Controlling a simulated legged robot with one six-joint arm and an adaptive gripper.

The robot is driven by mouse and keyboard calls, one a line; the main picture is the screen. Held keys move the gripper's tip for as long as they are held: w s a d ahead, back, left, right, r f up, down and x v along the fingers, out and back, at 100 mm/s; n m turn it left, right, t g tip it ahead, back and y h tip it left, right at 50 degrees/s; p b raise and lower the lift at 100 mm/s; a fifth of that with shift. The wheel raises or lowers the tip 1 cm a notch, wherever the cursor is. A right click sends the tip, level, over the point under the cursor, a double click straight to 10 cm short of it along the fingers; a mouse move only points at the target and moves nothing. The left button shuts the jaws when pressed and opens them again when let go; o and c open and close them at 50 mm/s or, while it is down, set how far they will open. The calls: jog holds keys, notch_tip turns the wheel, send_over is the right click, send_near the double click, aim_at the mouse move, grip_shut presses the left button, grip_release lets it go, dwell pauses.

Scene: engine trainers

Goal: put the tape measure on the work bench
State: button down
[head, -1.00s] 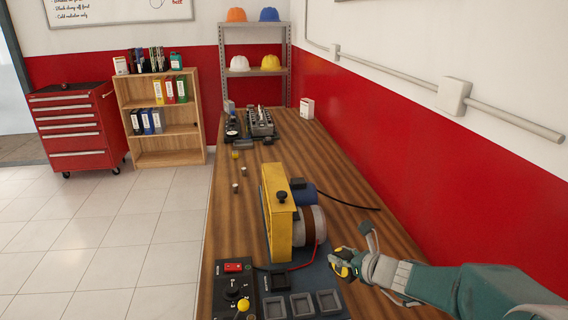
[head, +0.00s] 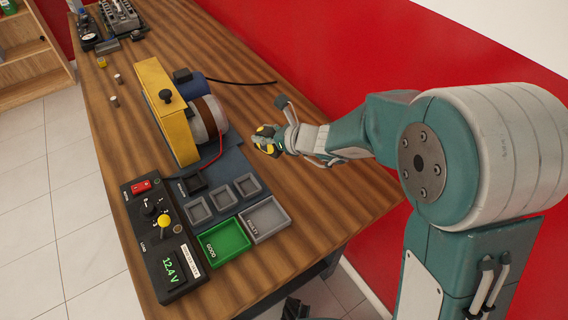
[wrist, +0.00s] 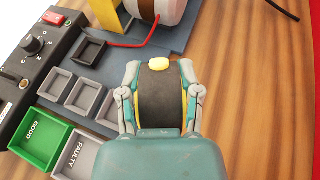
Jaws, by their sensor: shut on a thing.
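The tape measure (wrist: 160,98) is black with yellow sides and a yellow button, held between the two fingers of my gripper (wrist: 159,85) in the wrist view. In the head view the tape measure (head: 265,138) shows as a small black and yellow shape at the end of my gripper (head: 272,140). The work bench (head: 325,195) has a brown wooden top and runs along the red wall. My gripper is over the bench, to the right of the motor rig. I cannot tell whether the tape measure touches the bench top.
The motor rig with a yellow guard (head: 167,110) stands left of my gripper. Small grey trays (head: 222,197), a green GOOD tray (head: 224,242), a grey FAULTY tray (head: 265,219) and a control box (head: 163,240) are nearer. Bare wood lies right of the rig.

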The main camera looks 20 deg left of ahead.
jog(key=d+f, duration=0.2)
jog(key=s+d+f, duration=0.1)
jog(key=d+f, duration=0.2)
jog(key=shift+s+d+f, duration=0.1)
jog(key=shift+d+f, duration=0.1)
jog(key=shift+d, duration=0.15)
jog(key=f, duration=0.3)
jog(key=shift+s+d+f, duration=0.15)
jog(key=shift+d, duration=0.2)
jog(key=shift+f, duration=0.4)
jog(key=shift+c, duration=1.4)
grip_release()
jog(key=shift+d, duration=0.1)
